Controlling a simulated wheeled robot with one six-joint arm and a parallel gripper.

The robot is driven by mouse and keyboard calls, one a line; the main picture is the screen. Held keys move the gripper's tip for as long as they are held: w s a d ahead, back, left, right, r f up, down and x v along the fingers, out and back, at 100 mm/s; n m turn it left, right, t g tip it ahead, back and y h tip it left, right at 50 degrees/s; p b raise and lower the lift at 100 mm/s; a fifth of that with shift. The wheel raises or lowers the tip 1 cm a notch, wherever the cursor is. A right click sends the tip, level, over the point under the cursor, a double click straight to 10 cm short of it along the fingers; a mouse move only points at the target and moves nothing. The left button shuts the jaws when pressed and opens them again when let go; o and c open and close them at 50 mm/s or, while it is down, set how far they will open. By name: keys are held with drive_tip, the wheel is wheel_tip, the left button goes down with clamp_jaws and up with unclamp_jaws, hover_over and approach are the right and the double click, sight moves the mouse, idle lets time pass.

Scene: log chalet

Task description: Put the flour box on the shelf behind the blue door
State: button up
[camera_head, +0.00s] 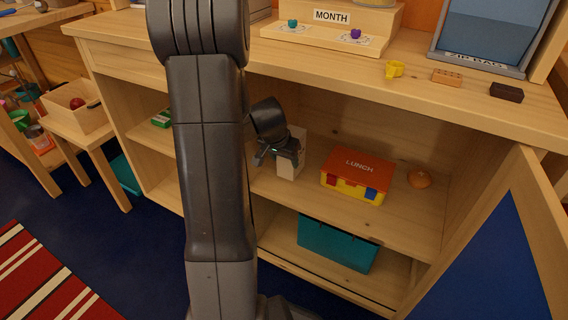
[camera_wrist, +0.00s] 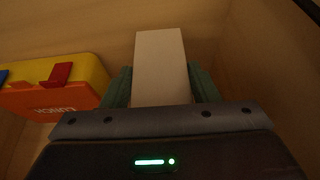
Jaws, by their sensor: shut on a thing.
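The flour box appears as a plain pale box (camera_head: 291,153) inside the open cabinet, upright at the upper shelf (camera_head: 325,215). My gripper (camera_head: 278,150) is shut on it from the front left. In the wrist view the pale box (camera_wrist: 160,65) stands between the two green fingers of my gripper (camera_wrist: 160,88), one on each side. No label shows on the box faces in view. I cannot tell whether its base touches the shelf. The blue door (camera_head: 497,262) stands open at the lower right. My arm hides part of the cabinet to the left.
A teal bin (camera_head: 337,243) sits on the lower shelf. The counter (camera_head: 400,97) overhangs the shelf. Bare shelf lies in front of the lunch box.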

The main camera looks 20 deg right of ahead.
drive_tip(key=shift+f, duration=0.6)
drive_tip(key=shift+r, duration=0.1)
drive_tip(key=o, duration=1.5)
drive_tip(key=shift+p+v, duration=1.4)
drive_tip(key=shift+v, duration=2.35)
drive_tip(key=shift+s, duration=0.1)
